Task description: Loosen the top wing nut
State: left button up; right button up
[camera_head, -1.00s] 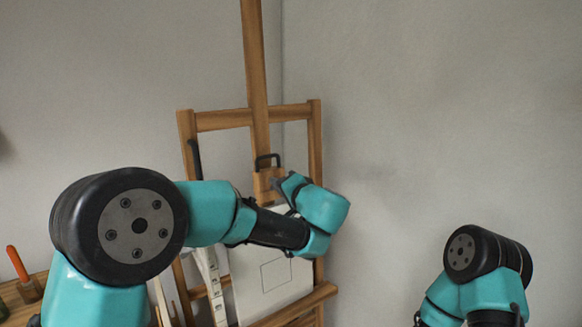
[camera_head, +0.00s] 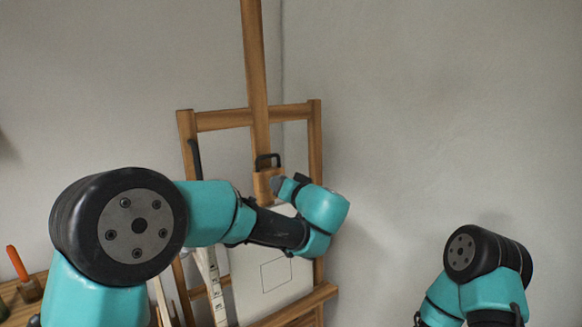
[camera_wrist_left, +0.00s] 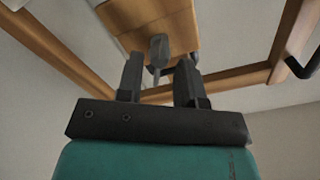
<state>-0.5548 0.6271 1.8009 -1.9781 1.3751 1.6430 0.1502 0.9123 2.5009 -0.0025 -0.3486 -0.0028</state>
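A small grey wing nut (camera_wrist_left: 158,46) sticks out from the wooden block of the easel, which shows in the left wrist view (camera_wrist_left: 150,14) and in the head view (camera_head: 264,184). My left gripper (camera_wrist_left: 159,62) is open. Its two dark fingers stand on either side of the wing nut's lower part, with a visible gap on each side. In the head view my left gripper (camera_head: 282,188) is at the front of the block, and the wing nut cannot be made out there. My right arm is at the lower right, its gripper out of frame.
The wooden easel (camera_head: 220,119) stands against the wall with a white canvas (camera_head: 273,295) below the block. A black handle (camera_head: 268,157) sits just above the block. An orange-handled tool (camera_head: 16,262) stands at the far left. The right side is free.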

pick_arm(q)
jog(key=shift+s+d, duration=0.1)
jog(key=shift+v, duration=2.85)
